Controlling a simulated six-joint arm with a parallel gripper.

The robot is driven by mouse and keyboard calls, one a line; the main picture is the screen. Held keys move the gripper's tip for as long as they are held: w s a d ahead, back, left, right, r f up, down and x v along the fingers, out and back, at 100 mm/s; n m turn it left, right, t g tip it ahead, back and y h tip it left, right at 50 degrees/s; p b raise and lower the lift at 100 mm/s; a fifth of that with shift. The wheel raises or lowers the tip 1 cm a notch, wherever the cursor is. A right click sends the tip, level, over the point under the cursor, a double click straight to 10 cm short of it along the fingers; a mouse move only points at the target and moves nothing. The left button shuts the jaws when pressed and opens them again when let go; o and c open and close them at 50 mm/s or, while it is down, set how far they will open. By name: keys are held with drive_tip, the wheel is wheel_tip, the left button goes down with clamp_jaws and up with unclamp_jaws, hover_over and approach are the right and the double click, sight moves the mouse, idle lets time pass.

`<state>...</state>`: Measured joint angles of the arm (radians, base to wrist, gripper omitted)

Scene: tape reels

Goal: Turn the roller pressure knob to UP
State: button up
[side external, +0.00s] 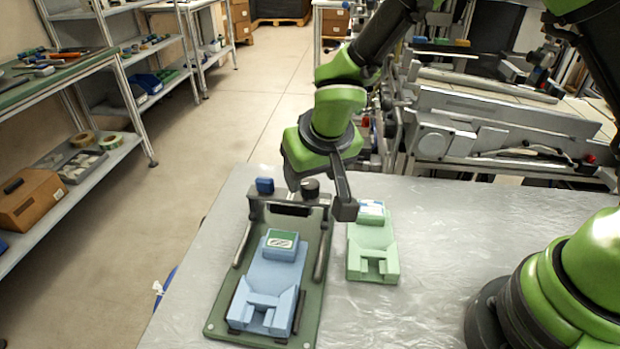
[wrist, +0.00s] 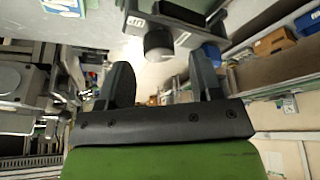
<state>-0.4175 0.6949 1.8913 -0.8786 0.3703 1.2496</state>
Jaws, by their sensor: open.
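The dark round roller pressure knob (side external: 310,188) sits on top of the crossbar at the far end of the green fixture (side external: 222,318). In the wrist view the knob (wrist: 158,42) appears ahead of my fingertips, near the middle between them. A white label reading UP (wrist: 136,22) shows beside it; any pointer mark on the knob cannot be made out. My gripper (wrist: 160,66) is open and empty, with one finger on each side of the picture. In the side view my wrist hangs over the crossbar and hides most of the fingers, so contact with the knob cannot be told.
A blue block-like part (side external: 265,186) stands on the crossbar's left end. A light blue block (side external: 275,272) lies on the fixture between two rails. A pale green block (side external: 372,250) rests just right of the fixture.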

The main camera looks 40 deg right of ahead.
drive_tip(key=shift+x, duration=1.35)
drive_tip(key=c, duration=0.9)
drive_tip(key=shift+n+y, duration=1)
drive_tip(key=shift+n, duration=1.3)
drive_tip(key=o, duration=0.9)
drive_tip(key=shift+r, duration=0.1)
drive_tip(key=v, duration=0.9)
drive_tip(key=shift+s+r, duration=0.2)
drive_tip(key=shift+r, duration=0.2)
